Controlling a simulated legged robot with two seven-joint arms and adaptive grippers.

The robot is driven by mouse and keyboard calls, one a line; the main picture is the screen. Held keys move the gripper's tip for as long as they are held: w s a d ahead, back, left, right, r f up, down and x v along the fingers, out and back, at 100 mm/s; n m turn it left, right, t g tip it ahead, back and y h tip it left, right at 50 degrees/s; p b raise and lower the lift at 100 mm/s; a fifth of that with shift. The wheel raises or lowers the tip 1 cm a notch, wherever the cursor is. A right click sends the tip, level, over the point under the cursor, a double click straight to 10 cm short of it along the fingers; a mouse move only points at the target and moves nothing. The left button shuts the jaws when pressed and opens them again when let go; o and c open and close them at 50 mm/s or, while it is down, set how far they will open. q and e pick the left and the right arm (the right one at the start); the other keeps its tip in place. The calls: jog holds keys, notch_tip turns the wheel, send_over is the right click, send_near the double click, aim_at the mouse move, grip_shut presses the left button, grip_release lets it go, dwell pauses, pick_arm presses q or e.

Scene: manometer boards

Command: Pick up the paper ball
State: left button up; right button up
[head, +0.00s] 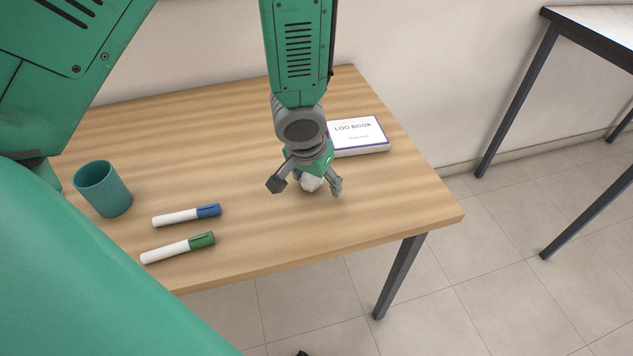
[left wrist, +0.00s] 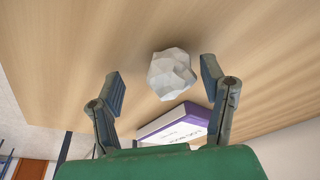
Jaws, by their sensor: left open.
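The white crumpled paper ball (head: 311,183) lies on the wooden table, partly hidden by my left gripper in the head view. My left gripper (head: 306,187) is open above it, with one finger on each side. In the left wrist view the paper ball (left wrist: 171,73) lies a little beyond the gap between the open fingertips of the left gripper (left wrist: 162,82), and nothing is held. I cannot tell the exact height of the fingers over the table. My right gripper is not in view.
A log book (head: 357,136) lies close behind the ball and also shows in the left wrist view (left wrist: 176,123). A teal cup (head: 103,189), a blue-capped marker (head: 187,215) and a green-capped marker (head: 178,248) are to the left. The table's right front corner is clear.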

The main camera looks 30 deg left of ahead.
pick_arm(q)
jog(key=shift+r, duration=0.1)
jog(key=shift+a, duration=0.7)
jog(key=c, duration=0.8)
jog(key=shift+a+f, duration=0.25)
jog(key=shift+c, duration=0.2)
jog(key=shift+d, duration=0.15)
